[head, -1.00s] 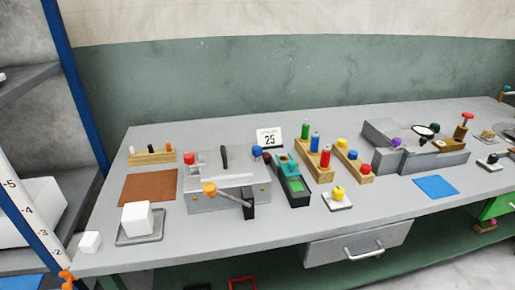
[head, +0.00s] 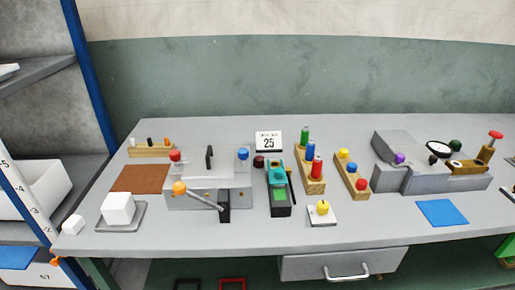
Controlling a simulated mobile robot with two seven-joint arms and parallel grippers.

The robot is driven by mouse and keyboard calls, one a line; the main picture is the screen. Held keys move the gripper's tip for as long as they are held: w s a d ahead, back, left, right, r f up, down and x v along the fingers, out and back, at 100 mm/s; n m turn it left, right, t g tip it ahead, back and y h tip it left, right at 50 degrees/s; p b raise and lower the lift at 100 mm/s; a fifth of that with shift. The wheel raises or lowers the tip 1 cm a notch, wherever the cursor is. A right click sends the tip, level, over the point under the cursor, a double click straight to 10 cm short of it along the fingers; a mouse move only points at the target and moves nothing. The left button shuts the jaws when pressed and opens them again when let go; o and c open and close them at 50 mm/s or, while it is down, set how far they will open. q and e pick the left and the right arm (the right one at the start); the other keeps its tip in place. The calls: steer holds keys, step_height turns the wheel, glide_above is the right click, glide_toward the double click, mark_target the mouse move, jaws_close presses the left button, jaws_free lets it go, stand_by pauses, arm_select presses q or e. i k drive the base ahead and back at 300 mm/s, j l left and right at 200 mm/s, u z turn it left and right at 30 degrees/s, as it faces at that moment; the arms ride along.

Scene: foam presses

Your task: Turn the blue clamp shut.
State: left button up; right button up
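A grey press (head: 238,194) stands on the bench, left of centre. A blue knob (head: 243,153), which looks like the blue clamp, sits at its back right corner. I cannot tell from here whether this clamp is open or shut. A red knob (head: 175,155) sits at the press's back left corner. A black upright handle (head: 209,157) stands on the top between them. A lever with an orange ball (head: 179,188) crosses the front to a black block (head: 224,207). Neither of my grippers is in view.
White foam block (head: 118,207) on a tray and brown mat (head: 141,179) lie left of the press. A green-black device (head: 278,190), peg racks (head: 310,178) and a yellow-knobbed plate (head: 322,212) stand right. Another grey machine (head: 405,170) is farther right. The bench's front strip is mostly clear.

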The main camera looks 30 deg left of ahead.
mark_target(243, 153)
steer(key=i+l+u, duration=0.1)
steer(key=u, duration=0.4)
steer(key=l+u, duration=0.3)
steer(key=u, duration=0.2)
